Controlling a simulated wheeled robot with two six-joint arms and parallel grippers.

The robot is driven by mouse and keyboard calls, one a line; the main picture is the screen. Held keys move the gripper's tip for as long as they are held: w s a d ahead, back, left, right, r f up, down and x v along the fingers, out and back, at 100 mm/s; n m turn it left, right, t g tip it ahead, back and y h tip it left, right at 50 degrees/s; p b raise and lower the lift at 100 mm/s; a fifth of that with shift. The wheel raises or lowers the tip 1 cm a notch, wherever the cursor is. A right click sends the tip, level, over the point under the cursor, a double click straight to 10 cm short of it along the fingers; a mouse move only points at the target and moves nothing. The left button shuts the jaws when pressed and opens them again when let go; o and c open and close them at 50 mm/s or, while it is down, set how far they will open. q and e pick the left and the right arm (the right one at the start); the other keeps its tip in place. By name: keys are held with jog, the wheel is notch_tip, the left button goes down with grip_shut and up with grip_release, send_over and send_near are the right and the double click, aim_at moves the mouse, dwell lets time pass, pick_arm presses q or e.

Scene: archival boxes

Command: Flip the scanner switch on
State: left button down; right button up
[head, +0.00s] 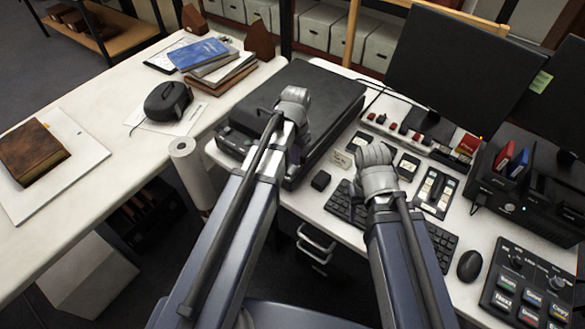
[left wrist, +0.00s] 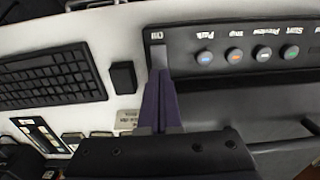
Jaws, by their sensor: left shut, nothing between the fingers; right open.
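The black scanner (head: 330,88) lies flat on the white desk in the head view. Its front panel (left wrist: 220,70) fills the upper right of the left wrist view, with a row of coloured buttons. A small grey rocker switch (left wrist: 158,54) with a label sits at the panel's left end. My left gripper (left wrist: 163,85) is shut and empty, its fingertips at the switch's lower edge in that view; whether they touch is unclear. In the head view my left gripper (head: 292,105) is above the scanner, its fingers hidden. My right gripper (head: 374,163) is over the keyboard area, its fingers hidden.
A keyboard (head: 346,203), a small black block (head: 320,181) and a mouse (head: 470,265) are on the desk near the scanner. A monitor (head: 455,65) stands behind. A button console (head: 530,285) is at the right. The left table (head: 100,160) has free room.

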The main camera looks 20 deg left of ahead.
aim_at(295, 167)
pick_arm(q)
jog(key=shift+f+b, duration=0.9)
jog(key=shift+b, duration=0.05)
dwell(0.8)
jog(key=shift+r, duration=0.2)
notch_tip(295, 167, up, 7)
jog(key=p, duration=0.7)
jog(key=shift+f, duration=0.1)
jog(key=s+d+y, duration=0.1)
jog(key=s+d, duration=0.9)
jog(key=s, duration=0.4)
jog(key=shift+s+d, duration=0.2)
jog(key=shift+d, duration=0.05)
